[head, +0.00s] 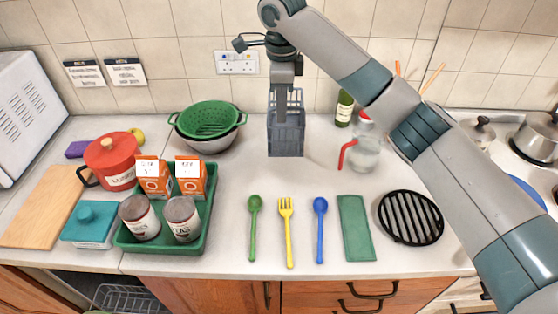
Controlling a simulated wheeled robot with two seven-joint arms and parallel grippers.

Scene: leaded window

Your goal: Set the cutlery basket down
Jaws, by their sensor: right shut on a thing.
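The cutlery basket (286,138) is a grey-blue slatted holder at the back middle of the counter, upright. My right gripper (284,98) comes down from above and is shut on the basket's upper part. The arm hides some of the basket's top. I cannot tell whether its bottom touches the counter. My left gripper is not in the head view.
A green spoon (254,225), yellow fork (287,230) and blue spoon (320,228) lie in front. A green colander (208,119) stands left, a green tray (205,226) front left. A clear jug (364,155) and black trivet (411,217) are right.

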